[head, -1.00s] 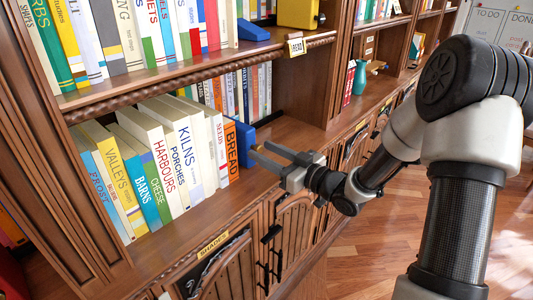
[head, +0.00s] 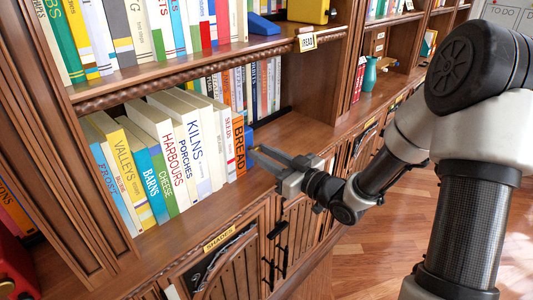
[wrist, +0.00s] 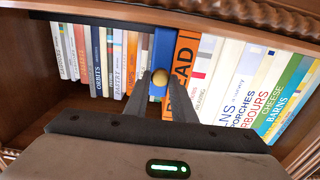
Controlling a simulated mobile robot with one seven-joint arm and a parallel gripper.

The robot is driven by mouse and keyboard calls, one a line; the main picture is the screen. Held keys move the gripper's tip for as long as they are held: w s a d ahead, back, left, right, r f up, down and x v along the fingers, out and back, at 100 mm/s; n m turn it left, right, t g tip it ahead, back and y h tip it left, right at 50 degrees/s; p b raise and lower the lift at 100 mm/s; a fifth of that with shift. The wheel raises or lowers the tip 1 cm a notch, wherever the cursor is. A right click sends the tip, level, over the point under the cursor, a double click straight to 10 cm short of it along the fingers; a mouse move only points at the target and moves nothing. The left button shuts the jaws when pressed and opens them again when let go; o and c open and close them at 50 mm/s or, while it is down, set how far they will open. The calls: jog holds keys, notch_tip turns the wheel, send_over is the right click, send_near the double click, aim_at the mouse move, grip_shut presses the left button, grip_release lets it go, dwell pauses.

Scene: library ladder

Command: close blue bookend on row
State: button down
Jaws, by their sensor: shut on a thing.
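The blue bookend (head: 250,136) stands at the right end of the lower-shelf row, beside the orange BREAD book (head: 239,146). My gripper (head: 258,155) reaches in from the right at the shelf front. In the wrist view its two fingers (wrist: 157,84) lie either side of the knob and are shut on it. The bookend's base is hidden. Any small gap to BREAD is hard to judge.
The row holds several books, including KILNS (head: 196,145) and HARBOURS (head: 176,160), leaning slightly. Another row of books (head: 264,88) stands behind. The shelf right of the bookend (head: 300,135) is bare. The upper shelf (head: 200,78) overhangs the row.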

jog(key=c, duration=1.5)
grip_release()
jog(key=shift+s+a, duration=0.2)
jog(key=shift+d, duration=0.2)
jog(key=p+v, duration=0.2)
jog(key=v, duration=1.5)
jog(key=shift+s+r, duration=0.1)
